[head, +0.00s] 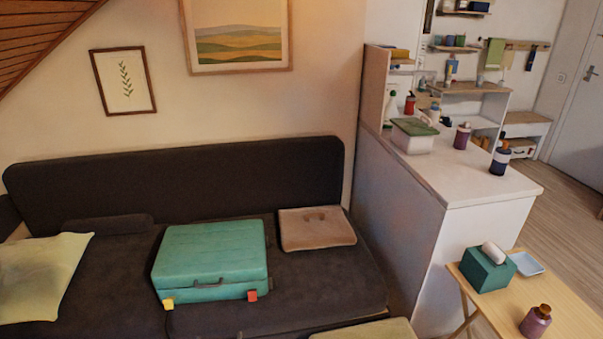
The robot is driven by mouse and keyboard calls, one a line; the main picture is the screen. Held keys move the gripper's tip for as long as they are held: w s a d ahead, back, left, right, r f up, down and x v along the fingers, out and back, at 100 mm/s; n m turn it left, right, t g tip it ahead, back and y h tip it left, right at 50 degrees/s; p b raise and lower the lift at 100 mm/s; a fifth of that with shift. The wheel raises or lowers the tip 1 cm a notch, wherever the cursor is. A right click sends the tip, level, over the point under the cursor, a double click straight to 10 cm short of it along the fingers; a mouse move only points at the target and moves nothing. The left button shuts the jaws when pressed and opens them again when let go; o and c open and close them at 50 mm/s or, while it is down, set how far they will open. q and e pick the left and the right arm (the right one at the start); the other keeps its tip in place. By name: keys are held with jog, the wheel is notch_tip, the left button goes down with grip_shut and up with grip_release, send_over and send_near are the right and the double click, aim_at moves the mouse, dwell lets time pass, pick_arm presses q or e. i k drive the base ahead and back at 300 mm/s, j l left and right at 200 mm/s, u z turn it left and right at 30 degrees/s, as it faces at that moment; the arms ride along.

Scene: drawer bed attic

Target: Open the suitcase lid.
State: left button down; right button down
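A teal suitcase (211,256) lies flat on the dark sofa, with its lid shut. A dark handle (208,283) is on its front side, facing me. A yellow latch or tab (168,303) shows at its front left corner and a red one (252,295) at its front right. Neither of my grippers is in the head view.
The dark sofa (300,279) has a pale cushion (42,275) left of the suitcase and a brown folded item (316,229) right of it. A white counter (430,185) stands to the right. A small wooden table (567,295) holding a teal box (487,271) is at front right.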

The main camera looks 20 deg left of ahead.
aim_at(215, 254)
jog(key=u, duration=1.3)
